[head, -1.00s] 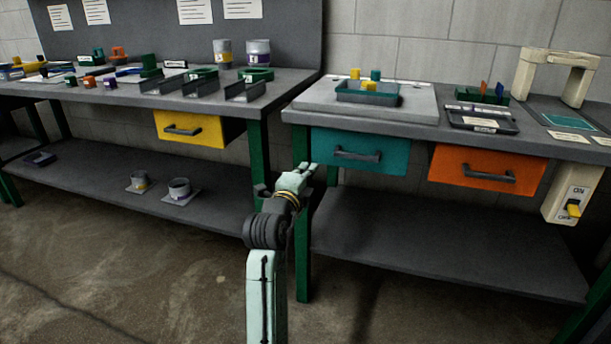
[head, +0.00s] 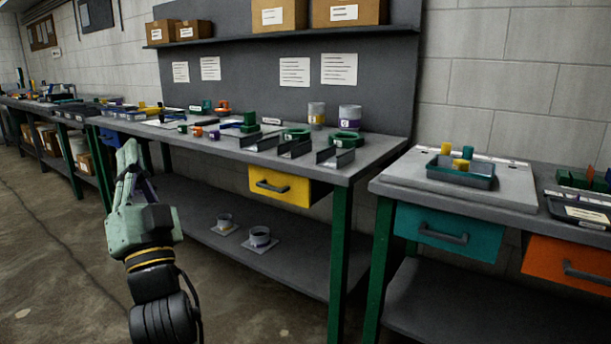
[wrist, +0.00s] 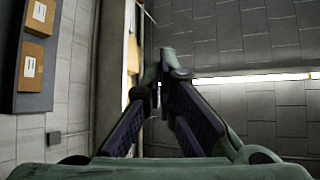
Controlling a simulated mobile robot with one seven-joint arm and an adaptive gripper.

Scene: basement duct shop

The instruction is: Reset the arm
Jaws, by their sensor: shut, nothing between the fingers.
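My gripper (head: 128,160) is in the left part of the head view, raised in front of the workbench and pointing up and away. Its fingers are shut and hold nothing. In the wrist view the two dark finger pads (wrist: 158,88) slant inward and meet at the tips. That view looks toward a tiled wall and a bright strip, with no object near the fingertips.
A grey workbench (head: 375,152) with an open yellow drawer (head: 280,188) stands right of my gripper. Two containers sit on its lower shelf (head: 190,205). A second bench with teal (head: 447,232) and orange (head: 565,268) drawers is at right. Floor at left (head: 50,250) is clear.

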